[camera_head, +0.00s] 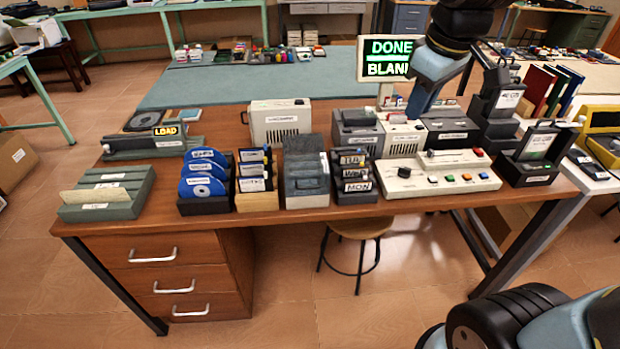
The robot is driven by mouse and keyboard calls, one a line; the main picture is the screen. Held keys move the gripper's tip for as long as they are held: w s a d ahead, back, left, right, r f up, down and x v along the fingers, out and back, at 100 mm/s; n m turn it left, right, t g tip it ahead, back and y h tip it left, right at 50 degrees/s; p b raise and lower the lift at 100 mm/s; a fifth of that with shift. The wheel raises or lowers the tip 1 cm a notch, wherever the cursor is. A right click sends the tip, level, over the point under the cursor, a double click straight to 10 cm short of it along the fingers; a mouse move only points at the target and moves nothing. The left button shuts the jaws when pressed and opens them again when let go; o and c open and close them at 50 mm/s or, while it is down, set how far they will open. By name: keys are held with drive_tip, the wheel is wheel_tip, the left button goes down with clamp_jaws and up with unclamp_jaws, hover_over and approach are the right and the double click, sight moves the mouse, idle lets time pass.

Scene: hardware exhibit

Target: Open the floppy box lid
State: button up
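A grey box with a dark smoky cover (306,180) stands near the front edge of the wooden desk, left of the middle. It looks like the floppy box. Its dark lid (304,146) shows at the top and back, but I cannot tell clearly whether it is shut or partly raised. Parts of my arm show at the upper right, over the back of the desk, and at the lower right. My gripper itself cannot be made out.
Left of the box are a wooden disk holder (257,202) and a black rack of blue disks (203,205). Right of it are a black labelled holder (355,197) and a white button panel (445,184). A lit "DONE/BLANK" sign (388,72) stands behind. The desk front edge is close.

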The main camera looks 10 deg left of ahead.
drive_tip(key=w+a+f+n+g, duration=0.1)
drive_tip(key=a+f+n, duration=0.15)
drive_tip(key=a, duration=0.25)
drive_tip(key=w+a+f+n, duration=0.1)
drive_tip(key=w+a+n, duration=0.1)
drive_tip(key=a+n, duration=0.15)
drive_tip(key=n+g+h, duration=0.1)
drive_tip(key=n+g, duration=0.1)
drive_tip(key=n, duration=0.3)
hover_over(309, 186)
wheel_tip(309, 186, down, 7)
wheel_tip(309, 186, down, 13)
drive_tip(key=shift+r, duration=0.2)
drive_tip(key=shift+c, duration=0.2)
clamp_jaws()
drive_tip(key=shift+r, duration=0.1)
